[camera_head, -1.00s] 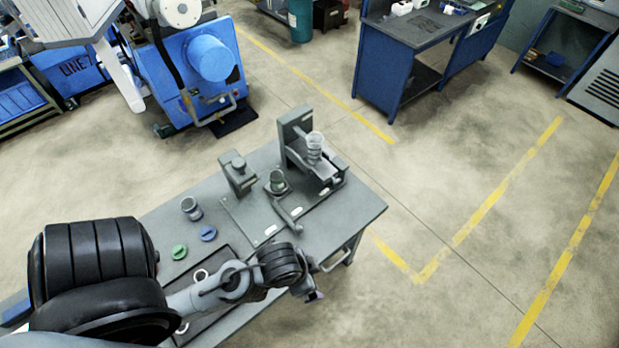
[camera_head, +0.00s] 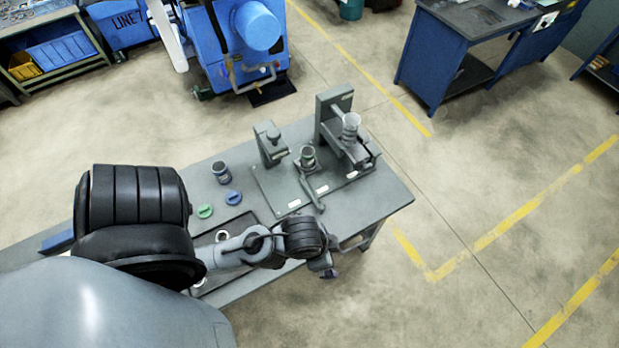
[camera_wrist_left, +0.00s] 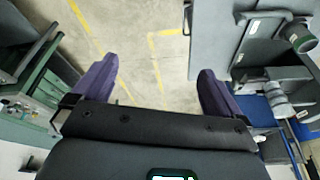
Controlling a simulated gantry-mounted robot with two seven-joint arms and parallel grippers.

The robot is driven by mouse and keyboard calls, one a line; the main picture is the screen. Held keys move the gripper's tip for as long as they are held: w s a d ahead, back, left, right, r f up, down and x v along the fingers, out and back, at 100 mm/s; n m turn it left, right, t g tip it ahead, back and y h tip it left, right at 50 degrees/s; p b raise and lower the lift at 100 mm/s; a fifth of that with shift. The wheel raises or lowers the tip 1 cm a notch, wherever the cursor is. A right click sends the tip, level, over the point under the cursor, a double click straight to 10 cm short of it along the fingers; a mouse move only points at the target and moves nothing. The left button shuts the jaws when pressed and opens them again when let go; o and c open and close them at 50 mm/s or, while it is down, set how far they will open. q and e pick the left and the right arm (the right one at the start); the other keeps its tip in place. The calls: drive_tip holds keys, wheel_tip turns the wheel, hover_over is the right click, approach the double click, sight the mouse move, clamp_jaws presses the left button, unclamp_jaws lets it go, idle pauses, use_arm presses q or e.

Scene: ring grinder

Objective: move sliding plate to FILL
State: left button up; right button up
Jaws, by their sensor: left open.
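The grinder fixture stands on the right half of the grey bench (camera_head: 385,195). It has a tall grey bracket (camera_head: 325,118), a clear ringed cup (camera_head: 350,126) and a flat base with white labels (camera_head: 275,187). The sliding plate cannot be told apart clearly at this size, and no FILL lettering is readable. A grey lever (camera_head: 313,193) sticks out towards the front. My left gripper (camera_head: 331,273) is beyond the bench's front edge, apart from the fixture. In the left wrist view it (camera_wrist_left: 155,85) is open and empty, with purple fingers wide apart. My right gripper is out of view.
A dark cup (camera_head: 221,172), a green piece (camera_head: 204,211) and a blue piece (camera_head: 233,197) lie left of the fixture. A smaller grey stand (camera_head: 268,145) and a small cup (camera_head: 307,157) stand beside the bracket. Floor at right is clear.

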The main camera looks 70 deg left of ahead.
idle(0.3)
use_arm(q)
drive_tip(key=shift+w, duration=0.2)
drive_tip(key=c, duration=0.5)
drive_tip(key=shift+w+d+f+t, duration=0.2)
drive_tip(key=shift+w+d+t, duration=0.2)
drive_tip(key=shift+w, duration=0.1)
drive_tip(key=shift+w+d+f+t, duration=0.15)
drive_tip(key=shift+w+d+t, duration=0.2)
drive_tip(key=shift+w, duration=0.15)
drive_tip(key=shift+c, duration=1.1)
drive_tip(key=m+g+h+b, duration=0.25)
drive_tip(key=m+b, duration=0.25)
drive_tip(key=b, duration=0.8)
approach(322, 205)
wheel_tip(322, 205, down, 2)
drive_tip(key=t, duration=0.1)
drive_tip(key=x, duration=0.6)
drive_tip(key=b+x, duration=0.1)
drive_tip(key=x, duration=0.3)
drive_tip(key=shift+s+d, duration=0.2)
drive_tip(key=shift+d, duration=0.05)
